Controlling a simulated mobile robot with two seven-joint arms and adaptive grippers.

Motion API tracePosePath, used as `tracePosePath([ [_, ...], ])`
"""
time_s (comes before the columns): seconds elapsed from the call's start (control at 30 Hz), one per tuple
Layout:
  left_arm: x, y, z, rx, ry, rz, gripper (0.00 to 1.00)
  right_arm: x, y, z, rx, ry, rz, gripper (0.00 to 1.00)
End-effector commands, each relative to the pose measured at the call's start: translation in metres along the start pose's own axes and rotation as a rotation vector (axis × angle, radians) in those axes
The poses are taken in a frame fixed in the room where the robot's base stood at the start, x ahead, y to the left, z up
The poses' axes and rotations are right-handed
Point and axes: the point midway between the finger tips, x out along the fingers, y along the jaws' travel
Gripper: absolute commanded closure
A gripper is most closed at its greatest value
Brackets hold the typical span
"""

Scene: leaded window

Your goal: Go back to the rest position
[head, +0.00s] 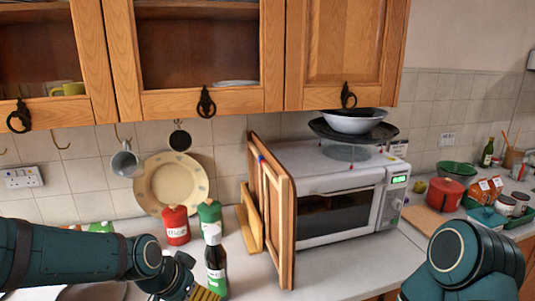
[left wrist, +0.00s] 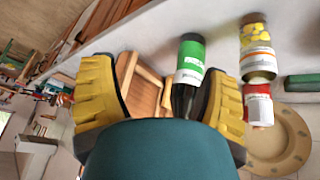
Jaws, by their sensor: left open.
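My left gripper (head: 207,293) is at the bottom of the head view, with a yellow finger beside a dark bottle with a white label (head: 215,268). In the left wrist view the two yellow fingers of the left gripper (left wrist: 165,100) are spread wide apart. A dark bottle with a green and white label (left wrist: 190,62) shows beyond them, nearer the right finger, which hides part of it. I cannot tell whether they touch. My right arm (head: 465,262) shows at the lower right of the head view; its gripper is out of view.
A wooden board (head: 277,220) stands beside the white microwave (head: 330,195). A red canister (head: 176,226) and a green canister (head: 209,212) stand left of it, before a leaning plate (head: 172,182). A red pot (head: 445,194) and boxes stand at right. Wooden cupboards (head: 200,105) hang above.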

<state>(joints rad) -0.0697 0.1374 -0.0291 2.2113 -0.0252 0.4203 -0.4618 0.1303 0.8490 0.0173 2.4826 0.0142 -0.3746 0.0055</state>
Motion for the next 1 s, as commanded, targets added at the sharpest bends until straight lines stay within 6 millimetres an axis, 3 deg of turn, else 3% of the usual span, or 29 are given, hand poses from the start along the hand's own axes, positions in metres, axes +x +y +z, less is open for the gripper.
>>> tracePosePath([
  [0.03,0.027,0.001,0.014,-0.041,-0.026,0.010,0.25,0.002,0.001,0.001,-0.001,-0.002,0.000,0.53],
  [0.17,0.089,0.006,0.051,-0.170,-0.069,0.021,0.25,0.006,0.002,0.003,-0.002,-0.006,0.000,0.53],
  [0.3,0.152,0.019,0.102,-0.322,-0.117,0.030,0.25,0.011,0.004,0.005,-0.002,-0.009,0.000,0.53],
  [0.5,0.211,0.044,0.175,-0.521,-0.176,0.033,0.25,0.017,0.006,0.007,-0.004,-0.013,0.000,0.53],
  [0.7,0.234,0.062,0.216,-0.635,-0.205,0.029,0.25,0.019,0.007,0.008,-0.004,-0.015,0.000,0.53],
  [0.97,0.236,0.065,0.223,-0.658,-0.206,0.027,0.25,0.019,0.007,0.009,-0.005,-0.016,0.000,0.53],
  [1.0,0.236,0.065,0.223,-0.658,-0.206,0.027,0.28,0.019,0.007,0.009,-0.005,-0.016,0.000,0.53],
])
